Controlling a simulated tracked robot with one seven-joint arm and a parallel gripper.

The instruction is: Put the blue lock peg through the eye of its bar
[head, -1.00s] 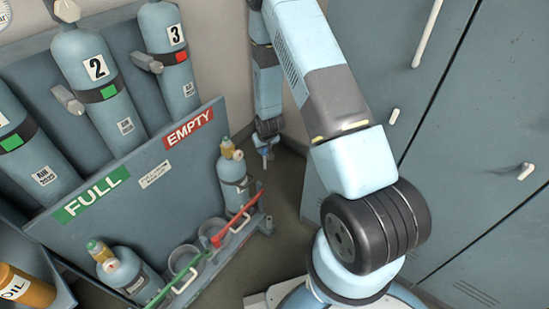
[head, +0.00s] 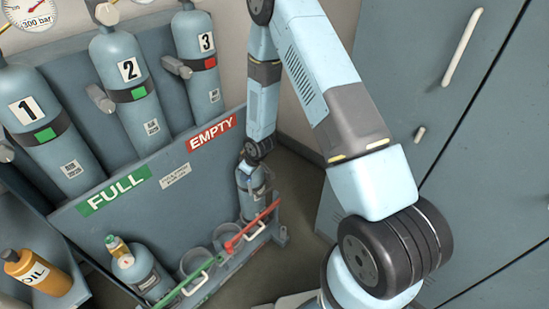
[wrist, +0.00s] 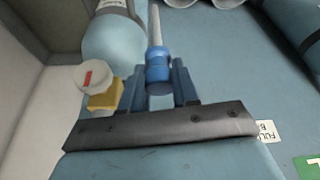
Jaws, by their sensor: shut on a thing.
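The blue lock peg (wrist: 158,72) has a blue head and a pale grey shaft pointing to the top of the wrist view. My gripper (wrist: 157,80) is shut on its blue head. In the head view my gripper (head: 252,164) is small, in front of the cylinder under the EMPTY sign, and the peg is hard to make out there. The red bar (head: 250,226) crosses the rack front at the EMPTY side, and the green bar (head: 190,284) crosses at the FULL side. I cannot make out the bars' eyes clearly.
The small cylinder (wrist: 112,42) with a yellow valve and white knob (wrist: 92,78) is close to the left of my gripper. Another cylinder (head: 140,268) stands at the FULL end. Numbered cylinders (head: 125,75) stand behind the sign panel. Grey lockers (head: 440,130) are on the right.

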